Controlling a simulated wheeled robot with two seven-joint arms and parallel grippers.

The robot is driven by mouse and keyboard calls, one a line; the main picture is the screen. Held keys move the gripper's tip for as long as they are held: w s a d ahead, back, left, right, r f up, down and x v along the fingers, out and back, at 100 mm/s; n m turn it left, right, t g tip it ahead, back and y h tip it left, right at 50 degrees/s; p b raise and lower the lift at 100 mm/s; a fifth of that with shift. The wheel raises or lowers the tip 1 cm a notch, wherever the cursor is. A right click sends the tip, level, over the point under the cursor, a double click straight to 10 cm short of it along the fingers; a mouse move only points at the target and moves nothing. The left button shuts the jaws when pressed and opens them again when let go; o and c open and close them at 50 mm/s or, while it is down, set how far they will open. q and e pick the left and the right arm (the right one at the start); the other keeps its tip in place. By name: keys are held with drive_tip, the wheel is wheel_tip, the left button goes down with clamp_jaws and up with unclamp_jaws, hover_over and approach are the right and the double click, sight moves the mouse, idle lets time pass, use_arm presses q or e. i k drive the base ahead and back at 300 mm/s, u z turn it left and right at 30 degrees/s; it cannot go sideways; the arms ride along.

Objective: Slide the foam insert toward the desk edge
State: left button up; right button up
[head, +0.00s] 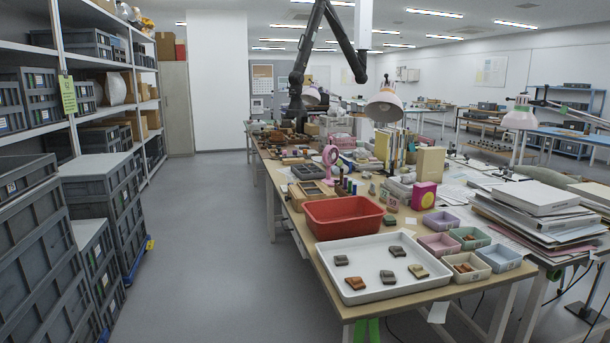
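I cannot pick out the foam insert for certain. A dark grey, shallow, box-like piece (315,171) lies on the long desk (300,220), beyond the red basin, but it is too small to tell whether it is foam. The desk's near edge runs below a white tray (427,285), and its left edge borders the aisle. Neither of my grippers is in view.
The white tray holds several brown and grey sherds. Behind it stands a red basin (342,232); at right are small pastel boxes (502,257) and stacked papers (540,197). Grey crates (30,245) line the left. The aisle floor (222,240) is clear.

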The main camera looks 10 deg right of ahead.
sight(302, 172)
drive_tip(key=u, duration=0.45)
drive_tip(key=i, duration=4.6)
drive_tip(key=z, duration=0.55)
